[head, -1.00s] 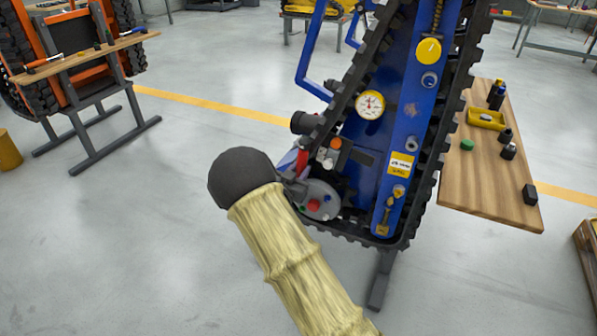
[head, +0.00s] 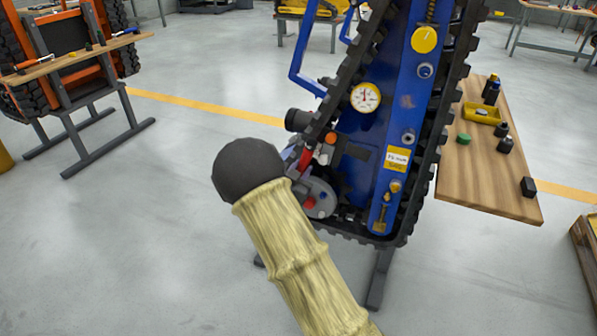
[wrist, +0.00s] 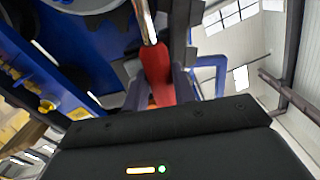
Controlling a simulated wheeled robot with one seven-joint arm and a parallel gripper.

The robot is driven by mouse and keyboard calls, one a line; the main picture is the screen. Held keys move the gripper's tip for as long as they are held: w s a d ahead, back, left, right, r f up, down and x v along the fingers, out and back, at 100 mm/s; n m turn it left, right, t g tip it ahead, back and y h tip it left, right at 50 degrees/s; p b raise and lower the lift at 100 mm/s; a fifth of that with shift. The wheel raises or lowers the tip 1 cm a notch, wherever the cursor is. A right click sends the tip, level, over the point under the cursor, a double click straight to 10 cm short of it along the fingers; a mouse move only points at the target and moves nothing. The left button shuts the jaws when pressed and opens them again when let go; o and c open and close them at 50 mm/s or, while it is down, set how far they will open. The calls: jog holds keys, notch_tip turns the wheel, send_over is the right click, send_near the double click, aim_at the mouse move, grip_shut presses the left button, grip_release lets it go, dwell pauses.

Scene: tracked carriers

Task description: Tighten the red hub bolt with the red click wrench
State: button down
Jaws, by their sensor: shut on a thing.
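The blue tracked carrier stands tilted in the middle of the head view. Its grey round hub (head: 325,190) is low on the near side, with a red bolt (head: 310,203) on its face and a blue one beside it. My gripper (wrist: 158,88) is shut on the red handle of the click wrench (wrist: 157,70). The wrench's shiny shaft (wrist: 145,22) runs up out of the wrist view. In the head view a red piece of the wrench (head: 305,157) shows just above the hub. My forearm hides most of my gripper there. I cannot tell whether the wrench's head touches the bolt.
A wooden side table (head: 480,180) at the right holds a yellow tray (head: 482,113), dark sockets and a green piece. An orange machine with a wooden shelf (head: 75,55) stands at the left. The floor at front left is clear.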

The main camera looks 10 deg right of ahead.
jog(key=shift+d, duration=0.15)
jog(key=shift+s, duration=0.1)
jog(key=shift+s+d+f+m+b, duration=0.2)
jog(key=shift+s+d+m+b, duration=0.3)
jog(key=shift+b, duration=0.55)
jog(key=shift+w+f+m, duration=0.1)
jog(key=shift+m, duration=0.2)
jog(key=shift+s+d+f+m+b, duration=0.3)
jog(key=shift+d+m+b, duration=0.2)
jog(key=shift+b, duration=0.6)
jog(key=shift+s+d+f+m+b, duration=0.35)
jog(key=shift+d+m+b, duration=0.2)
jog(key=shift+b, duration=0.65)
jog(key=shift+f, duration=0.1)
